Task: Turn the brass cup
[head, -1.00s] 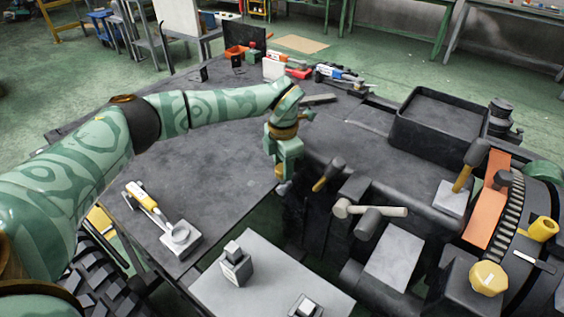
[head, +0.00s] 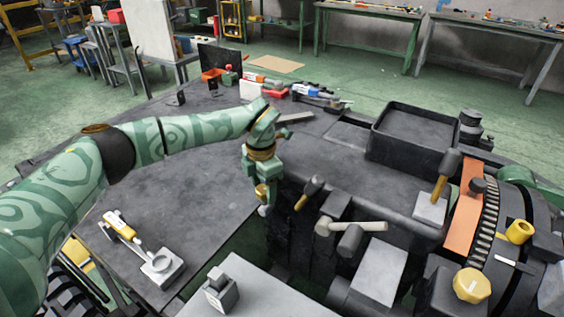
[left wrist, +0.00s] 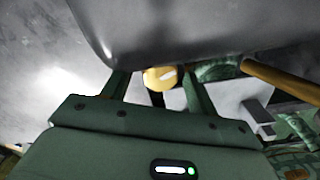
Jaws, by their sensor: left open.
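A small brass cup (head: 262,190) shows just under my left gripper (head: 261,180) in the head view, at the near edge of the dark chassis deck. In the left wrist view the brass cup (left wrist: 160,77), with a pale mark on its face, lies between the two fingers of my left gripper (left wrist: 160,90). The fingers are open, one on each side of it. I cannot tell whether they touch it. A dark grey rounded body hides its upper part in that view. My right gripper is not in view.
A wooden-handled hammer (head: 308,192) and a pale-handled mallet (head: 350,228) lie right of the gripper. A yellow knob (head: 472,285) and a yellow cup-shaped part (head: 519,232) are at the right. A yellow-grey tool (head: 140,248) lies on the dark deck (head: 190,200).

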